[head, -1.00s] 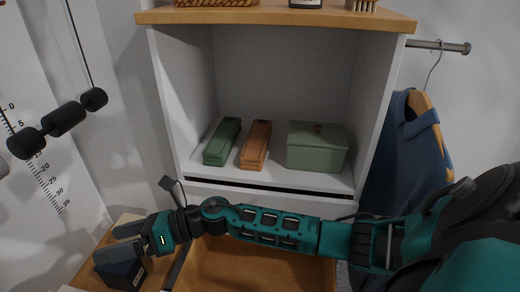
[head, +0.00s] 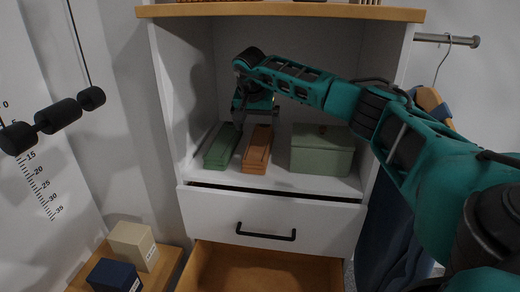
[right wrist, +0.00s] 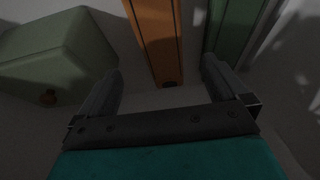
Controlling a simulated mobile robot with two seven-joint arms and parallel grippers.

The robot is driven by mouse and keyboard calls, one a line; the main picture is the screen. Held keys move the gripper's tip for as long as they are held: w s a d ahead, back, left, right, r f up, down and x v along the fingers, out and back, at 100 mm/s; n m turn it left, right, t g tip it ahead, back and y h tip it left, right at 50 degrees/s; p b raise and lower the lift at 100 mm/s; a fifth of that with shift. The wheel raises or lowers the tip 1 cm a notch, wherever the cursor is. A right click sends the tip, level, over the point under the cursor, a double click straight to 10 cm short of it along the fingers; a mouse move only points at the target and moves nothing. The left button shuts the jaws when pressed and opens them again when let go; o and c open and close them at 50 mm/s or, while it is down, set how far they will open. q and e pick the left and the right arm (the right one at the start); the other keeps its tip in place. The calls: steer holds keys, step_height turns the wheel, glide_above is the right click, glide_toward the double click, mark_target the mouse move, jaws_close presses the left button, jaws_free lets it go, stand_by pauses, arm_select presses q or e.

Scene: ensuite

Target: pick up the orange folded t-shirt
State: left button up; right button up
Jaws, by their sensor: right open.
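The orange folded t-shirt (head: 257,150) lies as a narrow folded bar on the cabinet shelf, between a green folded bar and a green box. My right gripper (head: 257,119) is inside the compartment, pointing down above the orange t-shirt. It is open and empty. In the right wrist view the orange t-shirt (right wrist: 157,40) shows between and beyond the two fingertips (right wrist: 160,74), with its near end uncovered. I cannot tell the exact gap. My left gripper is not in view.
The green folded bar (head: 221,147) lies close left of the t-shirt; the lidded green box (head: 322,152) stands right. Cabinet side walls and top (head: 290,11) enclose the compartment. Boxes stand lower left.

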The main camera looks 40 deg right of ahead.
mark_target(259, 144)
steer(key=b+x, duration=0.1)
steer(key=x, duration=0.4)
steer(key=shift+w+f, duration=0.15)
steer(key=shift+f, duration=0.25)
steer(key=shift+d+b+x, duration=0.2)
steer(key=shift+b+x, duration=0.6)
steer(key=shift+x, duration=1.75)
steer(key=shift+w+r, duration=0.1)
steer(key=shift+w, duration=0.05)
steer(key=c, duration=1.1)
